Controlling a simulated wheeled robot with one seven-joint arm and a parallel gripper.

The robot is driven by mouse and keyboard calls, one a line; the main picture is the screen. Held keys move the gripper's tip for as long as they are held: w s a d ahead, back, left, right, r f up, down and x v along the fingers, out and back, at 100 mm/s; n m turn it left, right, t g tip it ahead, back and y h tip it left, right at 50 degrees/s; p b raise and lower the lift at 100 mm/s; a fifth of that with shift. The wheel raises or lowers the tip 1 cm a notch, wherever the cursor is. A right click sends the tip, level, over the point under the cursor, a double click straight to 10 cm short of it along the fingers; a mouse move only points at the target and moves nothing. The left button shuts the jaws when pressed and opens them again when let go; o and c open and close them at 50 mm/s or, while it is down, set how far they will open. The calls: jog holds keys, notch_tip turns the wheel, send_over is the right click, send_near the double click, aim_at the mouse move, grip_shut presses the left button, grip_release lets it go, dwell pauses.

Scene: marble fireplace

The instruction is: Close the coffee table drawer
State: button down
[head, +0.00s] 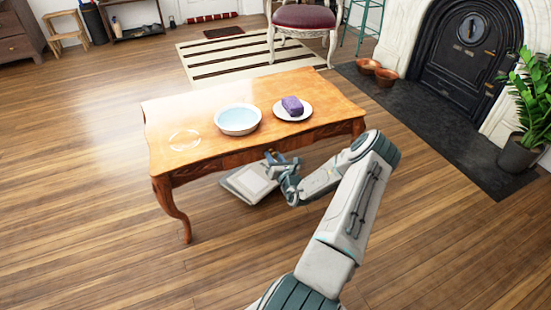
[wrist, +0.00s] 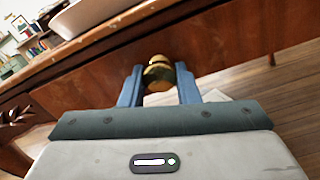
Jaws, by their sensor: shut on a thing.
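The wooden coffee table (head: 190,104) stands on the floor, with a carved front apron (head: 232,158). In the wrist view the brown drawer front (wrist: 225,40) fills the middle, and a round brass knob (wrist: 158,74) sticks out of it. My gripper (head: 279,160) is at the table's front; in the wrist view its two blue fingers (wrist: 158,86) are closed around the knob, one on each side. The arm and gripper cover part of the front in the head view. I cannot tell whether any gap is left between drawer and table.
On the tabletop are a white bowl (head: 238,120), a plate (head: 292,116) with a purple block (head: 292,105), and a clear round dish (head: 184,139). A flat grey-white item (head: 249,183) lies below the table front. The wooden floor in front is clear.

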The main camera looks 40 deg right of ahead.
jog(key=shift+w+d+r, duration=0.1)
jog(key=c, duration=1.1)
grip_release()
jog(key=shift+w, duration=0.1)
jog(key=shift+w+a, duration=0.1)
jog(key=shift+a, duration=0.15)
jog(key=p+v, duration=0.2)
jog(key=v, duration=0.5)
jog(key=p+v, duration=0.1)
jog(key=v, duration=0.6)
jog(key=shift+d+p, duration=0.2)
jog(key=shift+p, duration=0.2)
